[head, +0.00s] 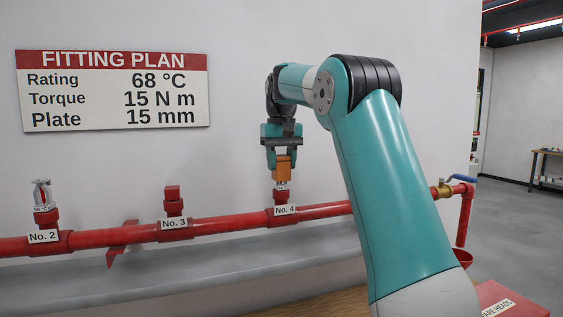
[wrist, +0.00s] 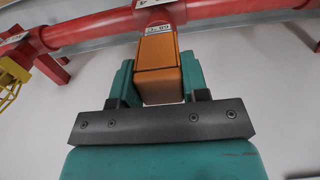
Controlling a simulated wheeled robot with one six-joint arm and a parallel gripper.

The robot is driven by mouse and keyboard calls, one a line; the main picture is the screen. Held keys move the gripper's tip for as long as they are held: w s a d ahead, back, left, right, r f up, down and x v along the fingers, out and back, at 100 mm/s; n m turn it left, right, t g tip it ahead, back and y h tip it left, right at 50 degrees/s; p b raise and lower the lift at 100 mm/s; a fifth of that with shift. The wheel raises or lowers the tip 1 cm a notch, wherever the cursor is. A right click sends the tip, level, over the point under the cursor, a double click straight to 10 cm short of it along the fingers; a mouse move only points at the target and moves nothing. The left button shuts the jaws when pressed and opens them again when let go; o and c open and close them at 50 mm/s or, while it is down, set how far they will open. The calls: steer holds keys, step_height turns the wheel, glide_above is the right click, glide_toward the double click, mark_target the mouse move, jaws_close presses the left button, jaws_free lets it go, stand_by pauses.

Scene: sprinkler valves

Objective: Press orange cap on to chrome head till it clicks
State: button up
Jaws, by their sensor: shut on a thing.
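My gripper (head: 283,160) is shut on the orange cap (head: 283,171) above the No. 4 outlet of the red pipe. In the wrist view the cap (wrist: 160,66) is a box-like orange piece between the teal fingers (wrist: 158,85). Its far end meets the fitting at No. 4, where a small white label (wrist: 158,29) shows. The chrome head there is hidden by the cap, so I cannot tell how far the cap sits on it. Another chrome head (head: 42,195) stands uncovered and upright at No. 2.
The red pipe (head: 330,209) runs along the wall below my gripper. No. 3 has a red plug (head: 173,200). A blue-handled valve (head: 450,186) is at the right end. The fitting plan sign (head: 112,90) hangs on the wall. A red box (head: 505,300) is at bottom right.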

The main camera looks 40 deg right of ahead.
steer(key=shift+f+b, duration=0.4)
steer(key=shift+f, duration=0.1)
steer(key=o, duration=1)
steer(key=shift+r, duration=0.15)
step_height(320, 180, up, 8)
steer(key=p, duration=0.8)
